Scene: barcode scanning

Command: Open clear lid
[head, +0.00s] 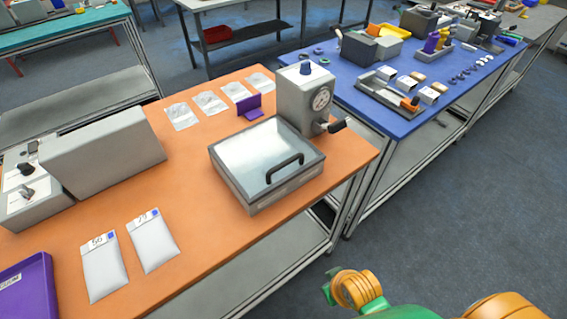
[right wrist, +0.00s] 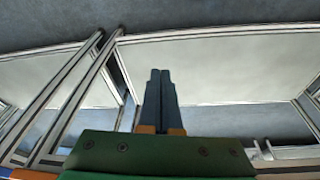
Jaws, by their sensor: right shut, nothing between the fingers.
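The box with the clear lid (head: 249,156) sits near the right end of the orange table (head: 185,225) in the head view. Its lid lies flat and closed on the grey frame, and a black handle (head: 285,167) stands on the lid's front part. My right gripper is shut and empty in the right wrist view (right wrist: 160,75), with its two dark fingers together. It is away from the box; the right wrist view shows no lid. My right arm shows at the bottom right of the head view, its fingertips not clear there. My left gripper is not in view.
A grey device with a dial (head: 306,97) stands right behind the box. A purple holder (head: 249,107) and several clear bags lie behind it. Two labelled bags (head: 153,243) lie in front left, beside a purple tray (head: 28,287). A blue table (head: 390,115) stands behind right.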

